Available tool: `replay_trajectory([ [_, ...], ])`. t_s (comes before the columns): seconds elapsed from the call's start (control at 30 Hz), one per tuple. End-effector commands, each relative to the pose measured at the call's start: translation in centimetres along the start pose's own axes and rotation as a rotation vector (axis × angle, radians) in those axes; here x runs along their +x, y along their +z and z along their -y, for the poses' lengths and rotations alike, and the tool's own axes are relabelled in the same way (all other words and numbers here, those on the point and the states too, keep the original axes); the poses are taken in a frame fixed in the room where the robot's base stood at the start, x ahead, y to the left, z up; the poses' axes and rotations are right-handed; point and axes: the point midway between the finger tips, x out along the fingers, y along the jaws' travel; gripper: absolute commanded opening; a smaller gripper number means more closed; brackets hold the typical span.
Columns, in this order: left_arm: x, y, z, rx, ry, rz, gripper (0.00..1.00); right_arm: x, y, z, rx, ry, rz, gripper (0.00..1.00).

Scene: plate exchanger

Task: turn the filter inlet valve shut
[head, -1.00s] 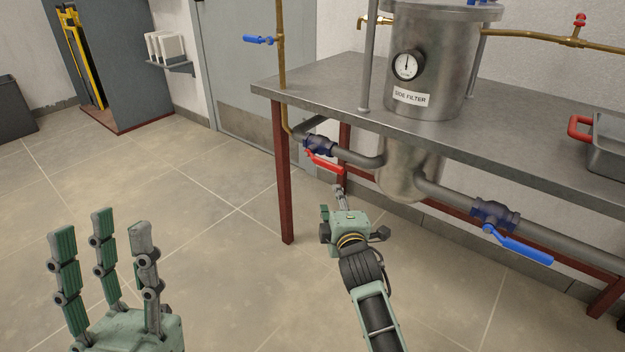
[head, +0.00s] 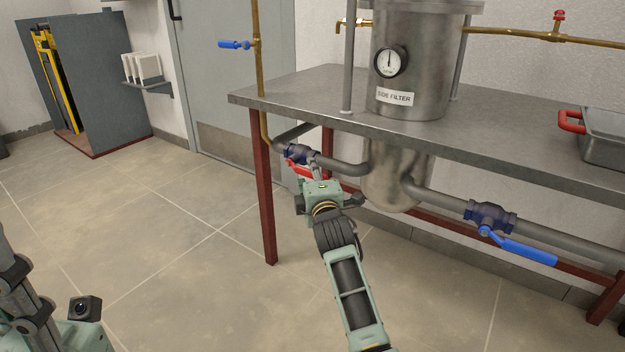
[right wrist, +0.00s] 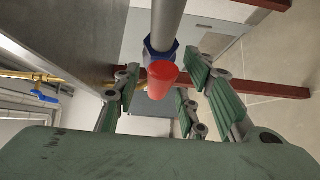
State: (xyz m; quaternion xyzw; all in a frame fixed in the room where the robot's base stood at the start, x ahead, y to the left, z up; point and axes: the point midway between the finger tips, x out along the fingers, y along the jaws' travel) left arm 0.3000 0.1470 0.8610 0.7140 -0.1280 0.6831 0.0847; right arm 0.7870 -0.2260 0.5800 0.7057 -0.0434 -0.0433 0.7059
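A blue-bodied valve (head: 299,153) with a red lever (head: 297,169) sits in the grey pipe under the table, left of the filter vessel labelled SIDE FILTER (head: 408,75). My right gripper (head: 316,168) is at this lever and hides part of it. In the right wrist view the red lever (right wrist: 161,79) points toward the palm, between the spread fingers of the open right gripper (right wrist: 168,85); I see no finger closed on it. A second valve (head: 490,215) with a blue lever (head: 528,250) is to the right.
The metal table (head: 300,88) overhangs the pipes, with a red leg (head: 263,190) close to the left of my right gripper. A brass pipe with a small blue-handled valve (head: 236,45) rises at the table's left end. The floor at left is open.

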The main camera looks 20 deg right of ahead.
Motion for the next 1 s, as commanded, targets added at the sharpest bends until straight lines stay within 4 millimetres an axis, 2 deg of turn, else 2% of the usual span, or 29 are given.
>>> replay_trajectory([
  [0.27, 0.07, 0.02, -0.01, 0.0, 0.001, -0.001, 0.4, 0.11, -0.02, 0.02, 0.001, -0.001, 0.0, 0.37],
  [0.7, 0.04, 0.04, -0.02, 0.0, 0.001, 0.0, 0.4, 0.09, -0.01, 0.03, 0.001, -0.001, 0.0, 0.0],
  [1.0, 0.03, 0.04, -0.02, -0.001, 0.001, 0.0, 0.4, 0.09, 0.0, 0.03, 0.001, -0.001, 0.0, 0.0],
])
